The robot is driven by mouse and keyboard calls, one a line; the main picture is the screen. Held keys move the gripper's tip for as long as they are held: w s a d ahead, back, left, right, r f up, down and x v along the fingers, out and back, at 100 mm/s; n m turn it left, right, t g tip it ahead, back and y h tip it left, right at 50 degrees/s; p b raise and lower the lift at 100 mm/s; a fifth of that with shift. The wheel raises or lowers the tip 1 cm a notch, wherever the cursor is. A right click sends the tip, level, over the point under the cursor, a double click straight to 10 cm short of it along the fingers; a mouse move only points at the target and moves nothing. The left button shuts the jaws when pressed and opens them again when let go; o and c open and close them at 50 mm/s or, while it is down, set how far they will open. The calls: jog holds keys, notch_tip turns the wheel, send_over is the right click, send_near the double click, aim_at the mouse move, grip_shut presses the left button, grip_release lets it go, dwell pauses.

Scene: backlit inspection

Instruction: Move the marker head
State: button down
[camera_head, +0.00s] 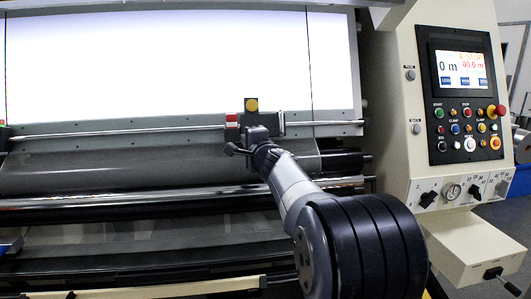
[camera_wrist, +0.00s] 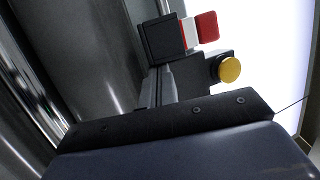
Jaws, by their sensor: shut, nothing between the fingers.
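The marker head (camera_head: 251,104) is a dark block with a round yellow knob and a red-and-white piece at its left. It sits on the thin metal rail below the bright panel. In the wrist view the marker head (camera_wrist: 205,72) shows at the top centre, with the yellow knob and the red-and-white end close by. My gripper (camera_head: 236,149) is shut and empty, just below the marker head in the head view. My arm and gripper hide part of the rail and the block's lower side. I cannot tell whether they touch.
The rail (camera_head: 130,134) runs across the machine under the white backlit panel (camera_head: 180,65). Dark rollers (camera_head: 120,172) lie below it. A control cabinet with a screen (camera_head: 460,68), several buttons and a red emergency stop stands at the right. The rail is clear left of the marker head.

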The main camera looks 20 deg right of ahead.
aim_at(233, 139)
jog(key=shift+w+a+b, duration=0.2)
jog(key=shift+a+b, duration=0.1)
jog(key=shift+a, duration=0.6)
jog(key=shift+w+a+b, duration=0.2)
jog(key=shift+a+b, duration=0.1)
jog(key=shift+a, duration=0.6)
jog(key=shift+d, duration=0.15)
